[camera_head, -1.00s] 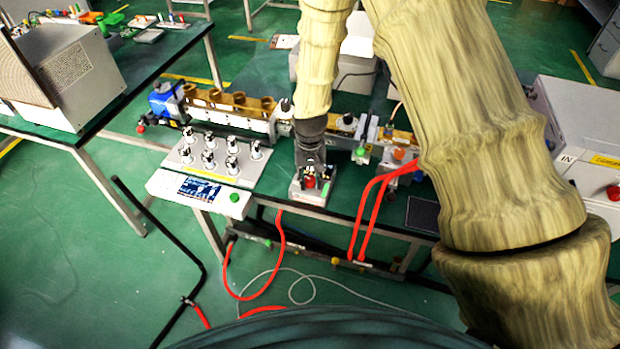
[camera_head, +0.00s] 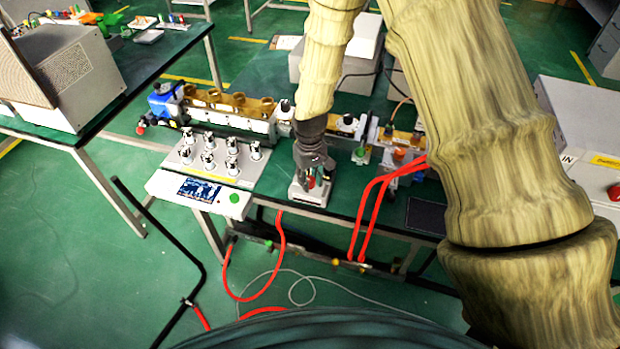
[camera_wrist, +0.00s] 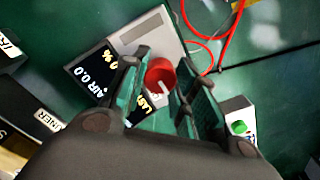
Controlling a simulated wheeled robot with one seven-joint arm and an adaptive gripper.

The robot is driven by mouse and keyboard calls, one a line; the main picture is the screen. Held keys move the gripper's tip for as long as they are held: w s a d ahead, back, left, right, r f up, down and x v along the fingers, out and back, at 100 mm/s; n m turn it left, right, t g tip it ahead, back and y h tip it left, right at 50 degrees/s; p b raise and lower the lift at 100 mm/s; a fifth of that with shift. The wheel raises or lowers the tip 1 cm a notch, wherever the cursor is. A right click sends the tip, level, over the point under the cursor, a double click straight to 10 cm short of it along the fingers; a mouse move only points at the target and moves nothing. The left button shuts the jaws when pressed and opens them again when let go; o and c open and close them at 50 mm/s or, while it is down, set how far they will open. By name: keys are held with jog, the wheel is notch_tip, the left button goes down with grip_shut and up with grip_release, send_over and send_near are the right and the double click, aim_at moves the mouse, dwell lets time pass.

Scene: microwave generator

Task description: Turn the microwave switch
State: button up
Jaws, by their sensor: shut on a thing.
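The switch is a red round knob (camera_wrist: 160,74) with a white mark, on top of a small grey-white box (camera_wrist: 138,34) with a dark display showing "AIR 0.0". In the head view the box (camera_head: 308,198) stands near the front edge of the dark table, and the knob is partly hidden there. My gripper (camera_head: 314,177) reaches down onto it from above. In the wrist view the green-padded fingers of my gripper (camera_wrist: 162,92) are on either side of the knob, shut on it. Part of the display is hidden behind the left finger.
A panel with several metal knobs (camera_head: 222,160) and a screen stands left of the box, with a green button in front. A brass and white waveguide assembly (camera_head: 228,108) runs behind. Red hoses (camera_head: 372,205) hang off the table at the right.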

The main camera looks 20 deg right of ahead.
aim_at(311, 180)
jog(key=o, duration=1)
notch_tip(311, 180, up, 12)
jog(key=shift+r, duration=0.1)
jog(key=shift+d, duration=0.1)
dwell(0.6)
